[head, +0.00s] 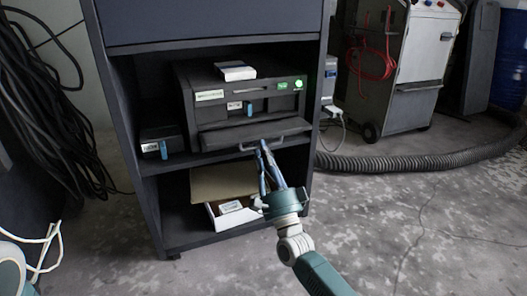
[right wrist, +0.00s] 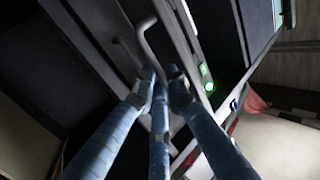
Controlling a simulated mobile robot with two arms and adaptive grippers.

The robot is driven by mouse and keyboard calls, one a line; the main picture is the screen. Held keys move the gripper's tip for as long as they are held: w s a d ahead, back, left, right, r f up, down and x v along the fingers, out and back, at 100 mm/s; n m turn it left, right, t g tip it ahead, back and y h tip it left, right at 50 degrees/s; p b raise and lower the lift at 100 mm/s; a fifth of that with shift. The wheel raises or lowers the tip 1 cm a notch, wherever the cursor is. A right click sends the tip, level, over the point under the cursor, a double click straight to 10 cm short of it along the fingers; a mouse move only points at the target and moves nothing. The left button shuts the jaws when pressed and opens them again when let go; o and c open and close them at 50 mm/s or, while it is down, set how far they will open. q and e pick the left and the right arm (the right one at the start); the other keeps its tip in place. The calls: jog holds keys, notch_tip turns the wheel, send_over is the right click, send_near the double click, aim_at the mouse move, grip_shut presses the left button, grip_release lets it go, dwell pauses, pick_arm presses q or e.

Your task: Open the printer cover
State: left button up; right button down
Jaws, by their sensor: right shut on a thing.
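The dark printer (head: 215,98) stands on the middle shelf of a cabinet. Its front cover (head: 228,137) is tilted outward at the lower front, with a thin grey bar handle (head: 290,139) along it. My right gripper (head: 265,148) reaches up from below and is shut on the handle near its middle. In the right wrist view the wrapped fingers (right wrist: 160,78) close at the handle (right wrist: 146,42); the exact contact is dark and partly hidden by the fingers. My left gripper is out of view.
A white box (head: 235,70) lies on the printer. A small black box (head: 162,142) stands left of it on the shelf. An open carton (head: 226,215) sits on the shelf below. A thick hose (head: 420,162) lies on the floor at right; the floor in front is clear.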

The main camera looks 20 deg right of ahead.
jog(key=c, duration=1.8)
grip_release()
jog(key=shift+w+f, duration=0.35)
jog(key=shift+f, duration=0.1)
jog(key=shift+o, duration=0.4)
jog(key=shift+w+a+f, duration=0.1)
jog(key=shift+f, duration=0.05)
jog(key=v, duration=1.2)
jog(key=shift+s+r, duration=0.25)
jog(key=shift+r, duration=0.1)
